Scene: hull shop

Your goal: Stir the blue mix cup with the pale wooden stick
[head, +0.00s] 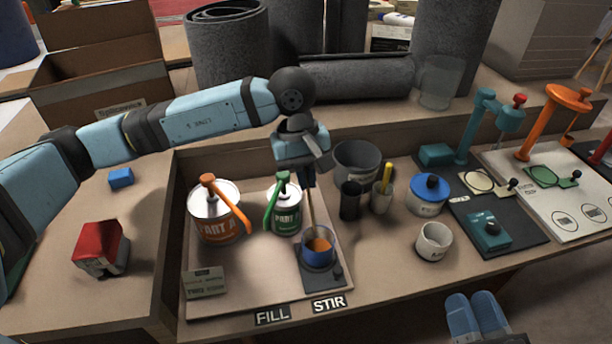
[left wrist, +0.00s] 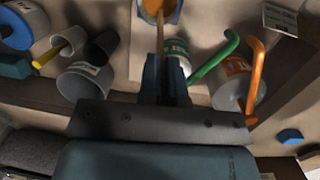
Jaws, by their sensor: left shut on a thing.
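The blue mix cup (head: 317,257) stands on a small dark plate in front of the cans, with orange stuff inside. My left gripper (head: 308,183) is above it, pointing down and shut on the pale wooden stick (head: 312,219). The stick stands nearly upright, its lower end inside the cup at the orange mix. In the left wrist view the stick (left wrist: 160,40) runs from between the fingers into the cup (left wrist: 172,14), cut by the top edge. My right gripper (head: 476,314) shows only blue fingers at the bottom right, side by side, away from the cup.
Part A can (head: 215,223) with an orange handle and green Part B can (head: 286,217) stand left of the cup. Grey bucket (head: 356,162), dark cup (head: 350,203), blue-lidded tub (head: 427,198) and white cup (head: 434,242) stand right. The table front by the FILL and STIR labels is clear.

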